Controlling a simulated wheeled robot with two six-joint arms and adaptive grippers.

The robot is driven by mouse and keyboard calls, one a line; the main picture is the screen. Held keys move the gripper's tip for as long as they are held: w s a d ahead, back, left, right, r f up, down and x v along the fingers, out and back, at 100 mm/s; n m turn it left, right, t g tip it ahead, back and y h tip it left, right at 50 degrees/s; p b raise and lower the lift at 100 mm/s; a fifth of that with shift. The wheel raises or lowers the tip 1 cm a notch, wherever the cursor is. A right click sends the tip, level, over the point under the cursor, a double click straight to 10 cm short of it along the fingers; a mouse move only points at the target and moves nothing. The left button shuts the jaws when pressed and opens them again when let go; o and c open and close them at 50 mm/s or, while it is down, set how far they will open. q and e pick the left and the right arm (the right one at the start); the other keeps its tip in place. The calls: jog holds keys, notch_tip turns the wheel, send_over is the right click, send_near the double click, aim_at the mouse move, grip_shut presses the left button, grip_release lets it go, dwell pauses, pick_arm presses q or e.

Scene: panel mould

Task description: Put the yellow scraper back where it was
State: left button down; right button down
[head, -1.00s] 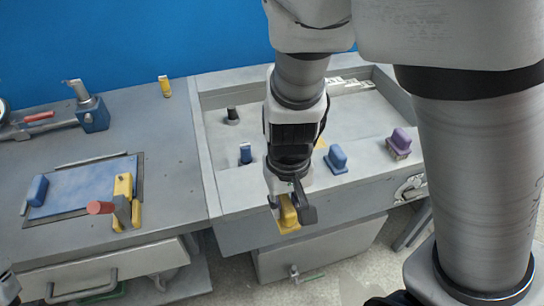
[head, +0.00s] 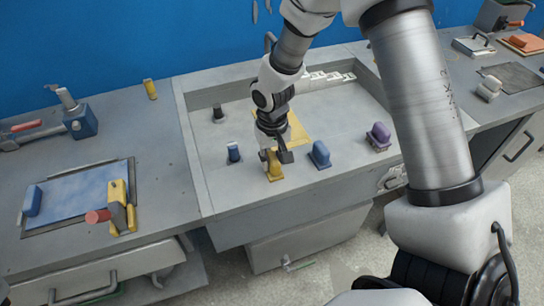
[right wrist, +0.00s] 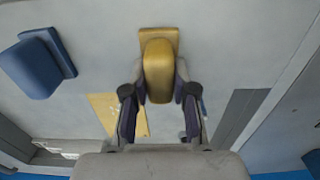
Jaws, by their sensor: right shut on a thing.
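The yellow scraper (head: 276,174) is a block handle on a flat yellow plate. My right gripper (head: 275,158) is shut on its handle, over the front part of the grey mould tray (head: 228,196), between the dark blue tool and the blue scraper. In the right wrist view the scraper (right wrist: 158,72) sits upright between the two fingers (right wrist: 158,92). I cannot tell whether its plate touches the tray floor. A flat yellow patch (head: 298,131) lies on the tray floor behind it. My left gripper is out of view.
The blue scraper (head: 319,154) stands close on the right, a purple one (head: 379,136) farther right. A dark blue tool (head: 234,153) is close on the left, a black one (head: 218,114) behind it. The left bench holds a blue panel (head: 80,192) with a yellow clamp (head: 119,206).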

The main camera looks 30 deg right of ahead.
aim_at(272, 157)
jog(key=shift+s+f, duration=0.1)
jog(key=shift+f, duration=0.05)
jog(key=c, duration=0.9)
grip_release()
jog(key=shift+c, duration=0.2)
notch_tip(272, 157, up, 12)
jog(key=shift+r, duration=0.25)
